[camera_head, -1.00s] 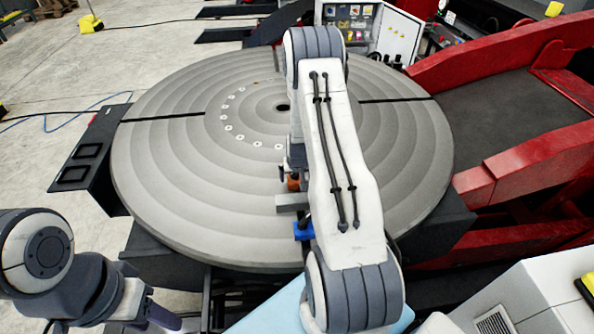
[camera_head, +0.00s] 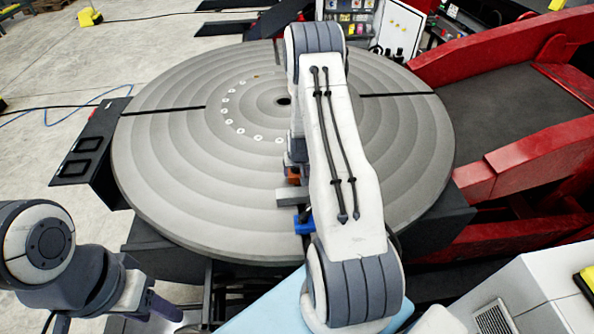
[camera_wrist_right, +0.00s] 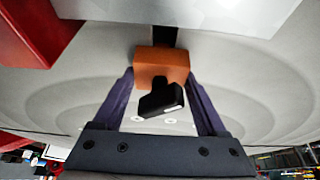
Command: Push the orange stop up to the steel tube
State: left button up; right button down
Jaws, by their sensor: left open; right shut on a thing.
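The orange stop (camera_wrist_right: 162,65), a block with a black handle (camera_wrist_right: 160,103), sits on the grey round table. It also shows beside my right arm in the head view (camera_head: 292,175). The steel tube (camera_wrist_right: 185,14) lies across the top of the wrist view, with a narrow gap between it and the stop; it also shows in the head view (camera_head: 289,195). My right gripper (camera_wrist_right: 161,78) is shut on the orange stop, one finger on each side. My left gripper (camera_head: 163,308) is open and empty at the lower left, off the table.
The round grooved table (camera_head: 190,170) has radial slots and a ring of pale marks. A blue part (camera_head: 303,224) stands near its front edge by the tube. A red part (camera_wrist_right: 35,30) is at the left of the wrist view. Red machine frames (camera_head: 530,160) stand on the right.

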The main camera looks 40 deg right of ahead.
aim_at(299, 182)
jog(key=shift+s+a, duration=0.1)
jog(key=shift+s, duration=0.1)
jog(key=shift+s+a, duration=0.45)
jog(key=shift+s, duration=0.25)
jog(key=shift+s+a, duration=0.4)
jog(key=shift+s, duration=0.25)
jog(key=shift+s, duration=0.1)
jog(key=shift+s+a, duration=0.35)
jog(key=shift+s, duration=0.1)
dwell(0.7)
grip_release()
dwell(0.3)
